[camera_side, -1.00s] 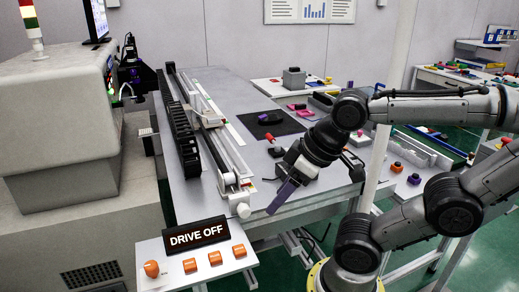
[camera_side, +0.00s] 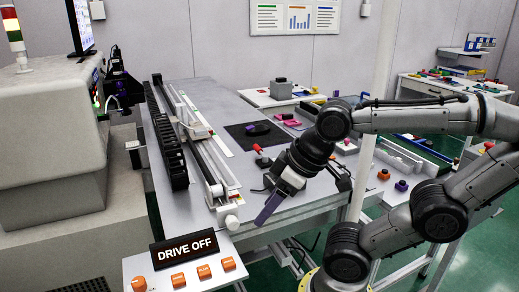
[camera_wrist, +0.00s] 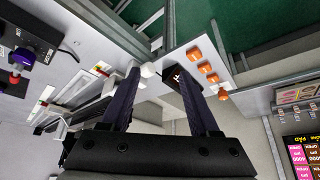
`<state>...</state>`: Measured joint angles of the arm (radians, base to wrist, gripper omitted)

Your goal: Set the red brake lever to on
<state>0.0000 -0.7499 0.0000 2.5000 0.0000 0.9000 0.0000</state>
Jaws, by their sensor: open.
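A small lever with a red grip (camera_side: 257,148) stands on the grey table (camera_side: 218,92) in the side view, behind my gripper and beside the linear rail. Its on or off marking is too small to read. My gripper (camera_side: 264,217) hangs over the table's front edge, apart from the lever, with its dark purple fingers pointing down. In the wrist view my gripper (camera_wrist: 160,75) has its two fingers spread with nothing held between them. A red-tipped part with a purple knob (camera_wrist: 22,58) shows at the left edge there; I cannot tell whether it is the lever.
A sign reading DRIVE OFF (camera_side: 184,247) stands on a panel with an orange knob (camera_side: 138,284) and orange buttons (camera_side: 204,272) at the front. A long rail (camera_side: 200,150) lies left of my gripper. A black mat (camera_side: 245,133) lies behind the lever. A pale post stands to the right.

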